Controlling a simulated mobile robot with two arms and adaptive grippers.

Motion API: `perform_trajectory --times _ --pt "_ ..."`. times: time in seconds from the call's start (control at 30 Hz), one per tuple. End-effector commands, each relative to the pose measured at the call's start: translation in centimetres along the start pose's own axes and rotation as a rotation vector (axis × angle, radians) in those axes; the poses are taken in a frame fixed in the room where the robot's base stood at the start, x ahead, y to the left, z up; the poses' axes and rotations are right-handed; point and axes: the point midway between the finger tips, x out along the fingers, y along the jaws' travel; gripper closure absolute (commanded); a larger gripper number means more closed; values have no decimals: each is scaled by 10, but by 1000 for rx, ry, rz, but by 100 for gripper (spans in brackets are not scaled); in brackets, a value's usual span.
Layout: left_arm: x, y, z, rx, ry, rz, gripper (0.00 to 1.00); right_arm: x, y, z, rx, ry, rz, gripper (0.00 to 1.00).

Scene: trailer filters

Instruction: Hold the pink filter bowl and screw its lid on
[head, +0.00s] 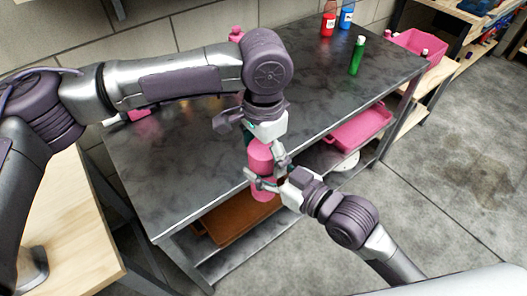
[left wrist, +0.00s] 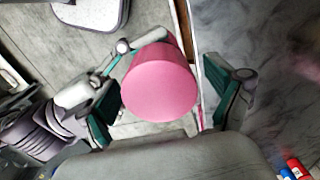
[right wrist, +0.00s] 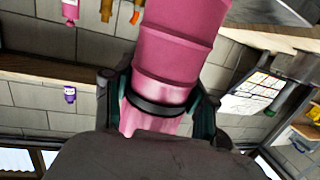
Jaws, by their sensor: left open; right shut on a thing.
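The pink filter bowl (head: 265,193) is upright off the table's front edge. My right gripper (head: 265,184) is shut around it from the right. In the right wrist view, the fingers flank a dark ring between a ribbed pink part (right wrist: 170,60) and a shiny pink end (right wrist: 150,122). My left gripper (head: 262,140) is open just above the pink stack's upper part (head: 260,155). The left wrist view shows a smooth round pink end face (left wrist: 160,92) between the spread left fingers, with gaps at both sides. I cannot tell whether the lid is seated.
The dark table (head: 185,165) has much clear top. Red (head: 328,22), blue (head: 346,20) and green (head: 357,57) bottles stand at its far right. A pink item (head: 145,118) lies at left. A pink tray (head: 358,128) is on the shelf below. A wooden table (head: 60,220) is at left.

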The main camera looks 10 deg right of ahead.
Motion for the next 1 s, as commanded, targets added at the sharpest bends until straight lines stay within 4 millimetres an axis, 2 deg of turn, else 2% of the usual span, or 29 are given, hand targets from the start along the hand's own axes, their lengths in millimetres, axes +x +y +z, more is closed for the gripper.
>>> perform_trajectory --times 0.17,0.4,0.6,0.77,1.0 --pt "-19 0 -1 0 3 -2 8 0 0 -1 0 2 0 100" --pt "-71 0 -1 0 4 -2 8 0 0 -1 -1 2 0 100" --pt "-104 -1 -1 -1 2 -1 8 0 0 -1 0 2 0 100" --pt "-117 0 0 -1 1 0 8 0 0 -1 -1 2 0 100" --pt "-119 0 0 0 -1 0 8 0 0 -1 -1 2 0 100"
